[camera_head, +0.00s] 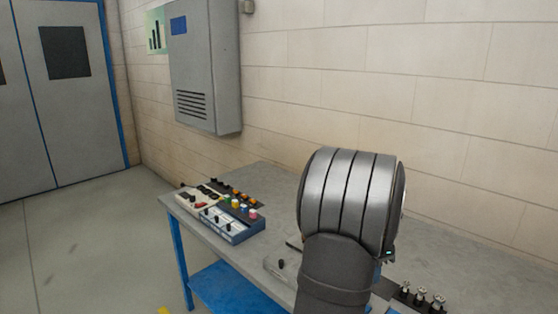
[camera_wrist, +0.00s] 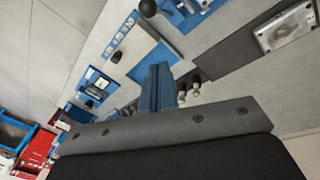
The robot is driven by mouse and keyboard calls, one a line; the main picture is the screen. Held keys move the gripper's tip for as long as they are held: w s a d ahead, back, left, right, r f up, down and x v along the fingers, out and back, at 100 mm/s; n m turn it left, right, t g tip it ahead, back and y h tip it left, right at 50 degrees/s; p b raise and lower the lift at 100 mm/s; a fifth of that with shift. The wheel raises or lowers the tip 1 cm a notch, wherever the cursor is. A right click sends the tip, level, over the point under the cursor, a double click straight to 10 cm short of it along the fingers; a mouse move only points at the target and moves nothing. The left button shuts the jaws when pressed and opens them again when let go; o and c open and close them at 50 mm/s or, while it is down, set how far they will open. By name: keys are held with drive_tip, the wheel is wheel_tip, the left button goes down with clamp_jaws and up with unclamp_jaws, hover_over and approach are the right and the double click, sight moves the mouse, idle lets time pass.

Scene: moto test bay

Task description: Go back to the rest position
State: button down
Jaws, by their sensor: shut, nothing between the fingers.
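My gripper (camera_wrist: 160,128) shows in the wrist view as a dark body with a grey screwed plate across the bottom. The gripper itself does not show there.
A blue control box (camera_head: 232,222) with coloured knobs and a pale box (camera_head: 197,198) stand at the bench's left end. Several silver-topped fittings (camera_head: 420,298) sit right of my arm. A grey cabinet (camera_head: 205,65) hangs on the wall. Floor at left is clear.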

drive_tip(key=f, duration=0.5)
drive_tip(key=s+f, duration=0.1)
drive_tip(key=f, duration=0.2)
drive_tip(key=shift+d, duration=0.4)
drive_tip(key=shift+s+a+r, duration=0.1)
drive_tip(key=shift+a+r, duration=0.2)
drive_tip(key=shift+a, duration=0.35)
drive_tip(key=shift+a+r, duration=0.25)
drive_tip(key=shift+a, duration=0.6)
drive_tip(key=shift+s+a, duration=0.2)
drive_tip(key=shift+s, duration=0.1)
